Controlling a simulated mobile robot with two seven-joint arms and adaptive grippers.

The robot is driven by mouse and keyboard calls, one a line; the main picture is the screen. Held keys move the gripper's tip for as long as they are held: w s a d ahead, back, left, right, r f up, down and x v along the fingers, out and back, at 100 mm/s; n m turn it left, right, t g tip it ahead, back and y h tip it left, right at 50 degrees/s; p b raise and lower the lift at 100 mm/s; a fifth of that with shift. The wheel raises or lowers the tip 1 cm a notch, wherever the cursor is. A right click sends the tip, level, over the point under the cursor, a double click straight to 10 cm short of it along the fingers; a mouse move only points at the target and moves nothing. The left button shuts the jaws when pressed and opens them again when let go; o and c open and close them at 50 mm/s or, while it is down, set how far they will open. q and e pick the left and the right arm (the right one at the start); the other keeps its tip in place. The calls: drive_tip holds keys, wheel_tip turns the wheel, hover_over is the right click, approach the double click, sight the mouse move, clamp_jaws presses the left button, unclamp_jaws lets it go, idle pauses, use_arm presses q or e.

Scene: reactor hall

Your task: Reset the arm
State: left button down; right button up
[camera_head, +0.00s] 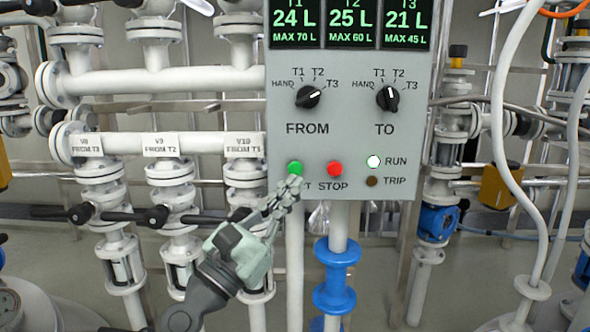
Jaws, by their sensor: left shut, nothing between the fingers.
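My left gripper (290,186) comes in from the lower left. Its fingers are shut and empty, with the tips just below the green button (295,168) on the grey control panel (350,148). I cannot tell whether the tips touch the panel. The fingers cover part of the label under the green button. The red STOP button (334,169) is just to the right. The RUN lamp (374,161) is lit white and the TRIP lamp (372,181) is dark. My right gripper is not in view.
The FROM knob (308,97) and TO knob (387,99) are above the buttons. Displays read T1 24 L, T2 25 L, T3 21 L. Valves with black handles (158,216) stand close left of my arm. A blue-flanged pipe (335,278) runs below the panel. White hoses hang at right.

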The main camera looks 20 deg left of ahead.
use_arm(q)
drive_tip(key=a+f+n+g+y, duration=0.1)
drive_tip(key=a+f+n+y, duration=0.65)
drive_tip(key=n, duration=0.55)
drive_tip(key=a+f+n+g+y, duration=0.1)
drive_tip(key=a+f+n+y, duration=0.7)
drive_tip(key=n, duration=0.6)
wheel_tip(320, 180, down, 12)
drive_tip(key=s+f+n+g, duration=0.1)
drive_tip(key=s+n+g, duration=0.2)
drive_tip(key=n+g, duration=0.25)
drive_tip(key=s+d+f+n+g+h, duration=0.1)
drive_tip(key=s+f+n+g, duration=0.2)
drive_tip(key=s+f, duration=0.3)
drive_tip(key=s+d+f+n+g+h, duration=0.2)
drive_tip(key=s+f+n+g, duration=0.1)
drive_tip(key=s+f, duration=0.4)
drive_tip(key=s+d+f+n+g+h+p, duration=0.1)
drive_tip(key=s+f+g, duration=0.4)
drive_tip(key=f, duration=0.6)
drive_tip(key=shift+s+d+f+n+h, duration=0.25)
drive_tip(key=shift+s+d+n+h, duration=0.45)
drive_tip(key=shift+s+n, duration=0.4)
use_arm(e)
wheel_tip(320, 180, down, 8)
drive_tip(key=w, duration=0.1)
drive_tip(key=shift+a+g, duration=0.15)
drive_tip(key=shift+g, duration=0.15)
use_arm(q)
drive_tip(key=shift+s, duration=0.1)
